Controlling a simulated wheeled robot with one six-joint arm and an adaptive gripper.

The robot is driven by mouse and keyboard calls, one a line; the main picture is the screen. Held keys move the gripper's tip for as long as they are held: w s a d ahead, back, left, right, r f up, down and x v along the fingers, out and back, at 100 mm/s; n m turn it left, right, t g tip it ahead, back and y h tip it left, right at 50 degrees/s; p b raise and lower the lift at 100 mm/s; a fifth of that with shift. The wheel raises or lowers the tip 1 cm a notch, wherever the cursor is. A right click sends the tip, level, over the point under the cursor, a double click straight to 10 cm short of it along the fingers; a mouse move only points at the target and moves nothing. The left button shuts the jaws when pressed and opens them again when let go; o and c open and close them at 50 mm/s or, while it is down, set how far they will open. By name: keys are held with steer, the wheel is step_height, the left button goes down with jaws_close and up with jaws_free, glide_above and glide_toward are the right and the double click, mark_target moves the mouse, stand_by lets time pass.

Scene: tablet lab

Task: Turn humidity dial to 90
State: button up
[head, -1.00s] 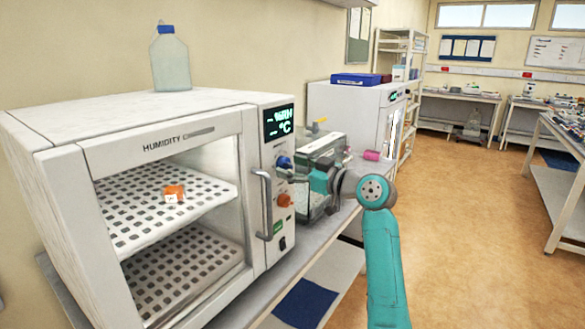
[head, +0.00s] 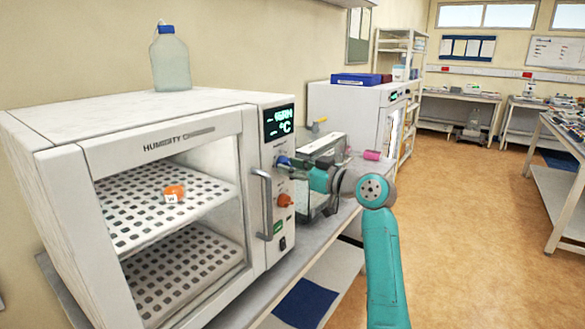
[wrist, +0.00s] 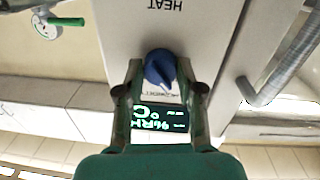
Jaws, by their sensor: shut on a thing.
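The blue humidity dial (wrist: 157,66) is on the white front panel of the humidity chamber (head: 180,140). In the wrist view my gripper (wrist: 159,76) has one finger on each side of the dial and is shut on it. In the head view the dial (head: 283,161) shows just left of my gripper (head: 297,167), partly covered by it. The display (head: 279,121) above it shows dashes with %RH and °C; it is upside down in the wrist view (wrist: 159,120). The dial's exact setting cannot be read.
An orange knob (head: 285,200) sits below the dial. The grey door handle (head: 264,205) stands out to the left of the panel. A glass-sided balance (head: 322,147) stands close behind my gripper. A bottle (head: 170,62) stands on the chamber. The floor at right is open.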

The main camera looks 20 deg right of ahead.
steer(key=m, duration=0.9)
steer(key=m+g, duration=0.1)
steer(key=m, duration=0.8)
steer(key=shift+r+m+y, duration=0.2)
steer(key=shift+m+y, duration=0.2)
steer(key=m, duration=0.5)
steer(key=shift+m+g+y, duration=0.3)
steer(key=shift+m, duration=0.1)
steer(key=o, duration=1.2)
steer(key=shift+c, duration=0.2)
steer(key=shift+d, duration=0.1)
